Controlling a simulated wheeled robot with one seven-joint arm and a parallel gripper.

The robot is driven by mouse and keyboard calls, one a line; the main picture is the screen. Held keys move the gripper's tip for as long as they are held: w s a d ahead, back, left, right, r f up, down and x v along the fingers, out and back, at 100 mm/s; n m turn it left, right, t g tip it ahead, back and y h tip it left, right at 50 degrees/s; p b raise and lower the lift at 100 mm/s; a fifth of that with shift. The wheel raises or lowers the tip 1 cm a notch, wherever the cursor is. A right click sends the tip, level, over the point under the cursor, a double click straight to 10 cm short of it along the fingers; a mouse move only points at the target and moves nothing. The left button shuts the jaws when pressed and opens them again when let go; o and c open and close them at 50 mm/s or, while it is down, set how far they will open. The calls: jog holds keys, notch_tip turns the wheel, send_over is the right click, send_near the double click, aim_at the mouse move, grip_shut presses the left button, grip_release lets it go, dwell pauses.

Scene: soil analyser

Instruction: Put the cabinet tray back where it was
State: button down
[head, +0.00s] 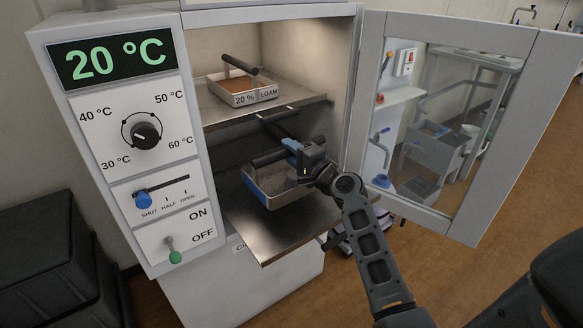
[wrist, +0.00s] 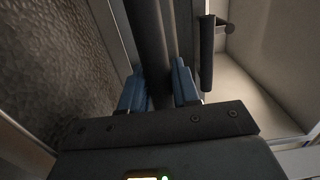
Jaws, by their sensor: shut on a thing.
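The cabinet tray (head: 262,192) is a shallow metal tray with grey-brown contents and a dark bar handle. It is at the lower shelf (head: 275,236) of the open cabinet, near the front edge. I cannot tell whether it rests on the shelf or is slightly above it. My gripper (head: 297,150) is shut on the tray's handle. In the wrist view the dark handle (wrist: 150,40) runs between the blue fingers of my gripper (wrist: 160,88), with a dark grainy surface to the left. The gripper hides part of the tray in the head view.
Another tray, labelled "20 % LOAM" (head: 243,97), stands on the upper shelf (head: 220,117). The cabinet door (head: 505,130) stands open on the right, beside my arm. The control panel (head: 140,150) on the left reads 20 °C. Black boxes (head: 45,255) stand at the lower left.

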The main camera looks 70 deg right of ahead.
aim_at(291, 168)
jog(key=d, duration=0.1)
jog(key=w+d, duration=0.1)
jog(key=shift+d+f, duration=0.3)
jog(key=shift+s+a+f+b, duration=0.1)
jog(key=shift+f+b, duration=0.3)
jog(key=shift+f, duration=0.25)
jog(key=shift+f+b, duration=0.75)
jog(key=shift+f, duration=1.75)
jog(key=shift+f, duration=0.2)
jog(key=c, duration=0.8)
grip_release()
